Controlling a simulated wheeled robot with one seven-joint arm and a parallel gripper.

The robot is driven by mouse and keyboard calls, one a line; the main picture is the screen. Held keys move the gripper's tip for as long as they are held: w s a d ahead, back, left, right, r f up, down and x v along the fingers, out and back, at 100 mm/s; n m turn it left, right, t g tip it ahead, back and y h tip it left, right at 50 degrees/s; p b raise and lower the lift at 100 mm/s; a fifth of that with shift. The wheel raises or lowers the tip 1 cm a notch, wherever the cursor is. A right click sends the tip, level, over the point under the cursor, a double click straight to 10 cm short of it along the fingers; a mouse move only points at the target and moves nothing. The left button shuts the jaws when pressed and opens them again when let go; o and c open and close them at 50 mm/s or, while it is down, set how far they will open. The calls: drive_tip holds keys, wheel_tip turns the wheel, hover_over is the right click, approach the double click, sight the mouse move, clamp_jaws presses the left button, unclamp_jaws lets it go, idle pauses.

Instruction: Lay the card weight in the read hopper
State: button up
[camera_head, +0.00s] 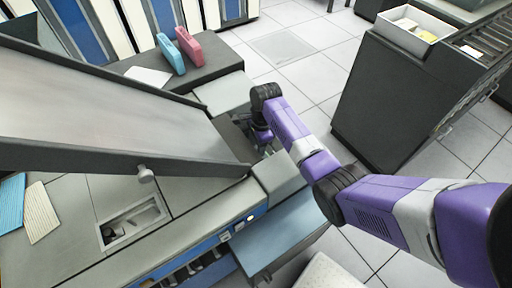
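My gripper (262,137) is at the end of my purple arm. It points down at a dark recess at the right end of the grey card machine (75,252). This recess may be the read hopper. The fingers are small, dark and partly hidden by the wrist, so I cannot tell whether they are open or hold anything. I cannot make out the card weight with certainty. A second, rectangular recess (133,221) in the machine's top holds a small dark thing.
A large tilted grey cover (110,105) rises left of my gripper. Blue (170,54) and pink (189,48) upright objects stand on a dark surface behind, beside a white sheet (148,76). A dark cabinet (385,100) with a white box (406,31) stands right. Tiled floor lies between.

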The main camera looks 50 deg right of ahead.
wheel_tip(320, 180, up, 8)
drive_tip(key=shift+s+d, duration=0.15)
drive_tip(key=shift+d, duration=0.3)
drive_tip(key=shift+f, duration=0.1)
idle(0.3)
